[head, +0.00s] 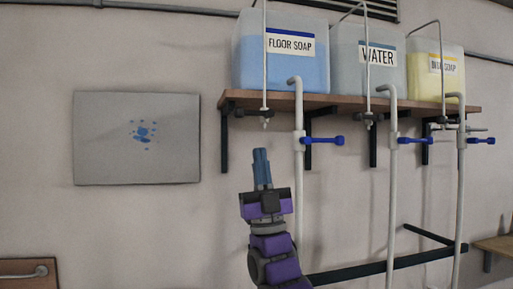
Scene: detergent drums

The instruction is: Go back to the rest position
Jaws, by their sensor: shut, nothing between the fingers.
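My gripper (261,168) is in the lower middle of the head view, at the end of my purple and black arm. Its blue fingers point up and are shut, with nothing held. It appears just left of the first grey pipe (298,190) and below the shelf; its distance from the wall is hard to tell. Three detergent drums stand on the wooden shelf (350,105): a blue one labelled FLOOR SOAP (280,70), a grey-blue one labelled WATER (365,75), and a yellow one with a partly readable soap label (432,85).
Blue-handled valves (325,140) jut right from the vertical pipes. Thin tubes hang from the drums to small nozzles (265,120). A dark bar (390,265) runs low across the pipes. A grey panel with blue marks (137,160) hangs left. Bare wall lies between the panel and my gripper.

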